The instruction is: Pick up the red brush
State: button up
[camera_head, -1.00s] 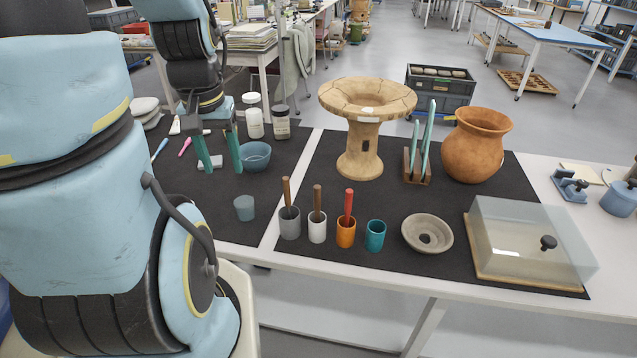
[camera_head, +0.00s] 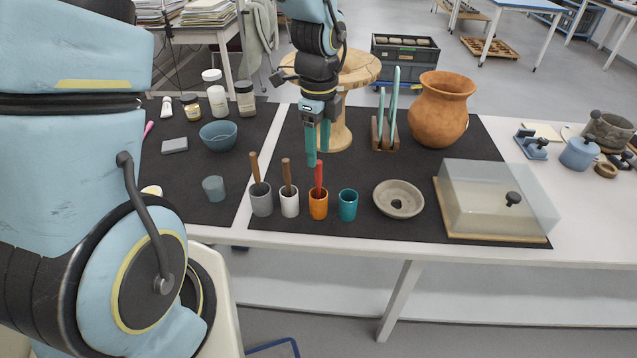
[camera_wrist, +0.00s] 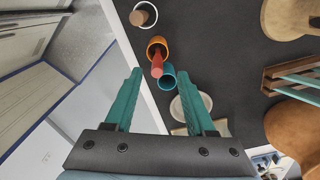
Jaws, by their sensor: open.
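The red brush (camera_head: 319,176) stands upright in an orange cup (camera_head: 318,206) at the front of the dark mat. In the wrist view the red brush (camera_wrist: 157,66) rises from the orange cup (camera_wrist: 156,44), its near end close to the teal cup (camera_wrist: 167,76). My gripper (camera_head: 317,160) is open and empty, its teal fingers pointing down just behind and above the brush in the head view. In the wrist view, my gripper (camera_wrist: 165,75) has its two fingers spread wide, with the brush end between them in the picture and apart from both.
A grey cup (camera_head: 261,203) and a white cup (camera_head: 289,204), each with a brown-handled tool, stand left of the orange cup. The teal cup (camera_head: 348,206) stands close on its right. A stone ring (camera_head: 382,197) and a clear-covered box (camera_head: 485,205) lie farther right. A wooden pedestal stand (camera_head: 358,70) is behind.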

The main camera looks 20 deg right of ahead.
aim_at(319, 184)
jog(key=shift+s+f+p, duration=0.2)
jog(key=shift+f+p, duration=0.7)
jog(key=shift+f, duration=2.9)
jog(key=shift+a, duration=0.1)
jog(key=shift+c, duration=0.2)
grip_shut()
